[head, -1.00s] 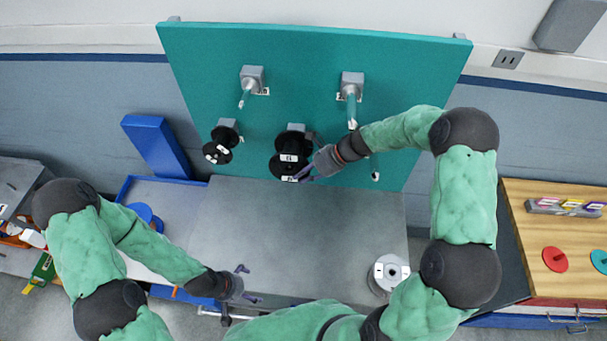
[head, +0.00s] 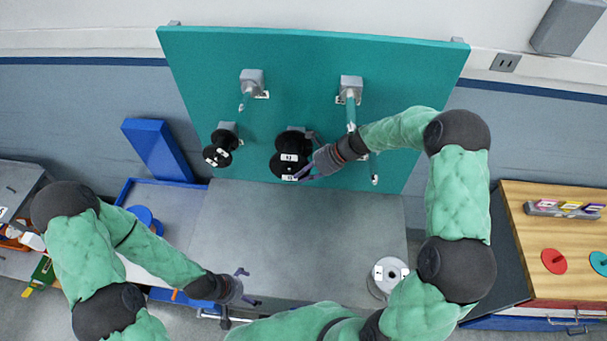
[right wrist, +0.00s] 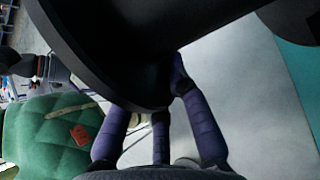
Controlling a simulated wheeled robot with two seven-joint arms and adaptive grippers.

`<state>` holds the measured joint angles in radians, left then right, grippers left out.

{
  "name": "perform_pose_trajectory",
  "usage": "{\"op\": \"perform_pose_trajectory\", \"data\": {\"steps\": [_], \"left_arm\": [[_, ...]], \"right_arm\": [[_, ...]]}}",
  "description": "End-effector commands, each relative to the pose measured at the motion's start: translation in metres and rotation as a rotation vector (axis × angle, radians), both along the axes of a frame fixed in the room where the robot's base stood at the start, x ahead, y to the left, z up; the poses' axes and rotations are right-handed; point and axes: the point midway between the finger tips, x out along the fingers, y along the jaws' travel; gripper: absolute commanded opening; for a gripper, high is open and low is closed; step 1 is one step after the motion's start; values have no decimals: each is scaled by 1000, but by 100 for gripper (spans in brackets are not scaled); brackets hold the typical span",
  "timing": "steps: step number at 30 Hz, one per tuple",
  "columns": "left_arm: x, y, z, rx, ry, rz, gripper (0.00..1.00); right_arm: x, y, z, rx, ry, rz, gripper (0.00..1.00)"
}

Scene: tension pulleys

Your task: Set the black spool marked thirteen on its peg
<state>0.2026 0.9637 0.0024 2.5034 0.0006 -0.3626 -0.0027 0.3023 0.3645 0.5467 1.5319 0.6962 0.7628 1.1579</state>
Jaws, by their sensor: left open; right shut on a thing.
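A black spool (head: 284,164) with white labels is at the lower middle of the teal board, in front of a grey peg mount. The label numbers are too small to read. My right gripper (head: 307,167) is shut on this spool from its right side. In the right wrist view the purple fingers (right wrist: 150,108) press against the spool's black flange and hub (right wrist: 125,75). Whether the peg runs through the spool is hidden. A smaller black spool (head: 217,157) sits at another mount to its left. My left gripper (head: 243,287) is open and empty low over the grey table.
The teal board (head: 310,80) carries two upper pegs (head: 245,98) (head: 350,105) and a lower right peg partly behind my right arm. A white spool (head: 388,274) stands on the grey table (head: 290,240), whose middle is clear. Blue bins lie left, a wooden cabinet (head: 560,215) right.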

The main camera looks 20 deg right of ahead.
Motion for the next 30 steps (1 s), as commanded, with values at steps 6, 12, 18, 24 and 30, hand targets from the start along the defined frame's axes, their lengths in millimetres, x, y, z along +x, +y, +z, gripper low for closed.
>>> {"op": "perform_pose_trajectory", "data": {"steps": [6, 12, 18, 24, 30], "left_arm": [[0, 0, 0, 0, 0, 0, 100], [0, 0, 0, 0, 0, 0, 100], [0, 0, 0, 0, 0, 0, 100], [0, 0, 0, 0, 0, 0, 100], [0, 0, 0, 0, 0, 0, 100]], "right_arm": [[3, -2, 2, -3, -8, -7, 0], [5, -3, 2, -4, -10, -9, 0], [6, -4, 3, -5, -11, -11, 0], [7, -5, 3, -6, -13, -12, 45], [6, -4, 3, -5, -11, -11, 45]]}}
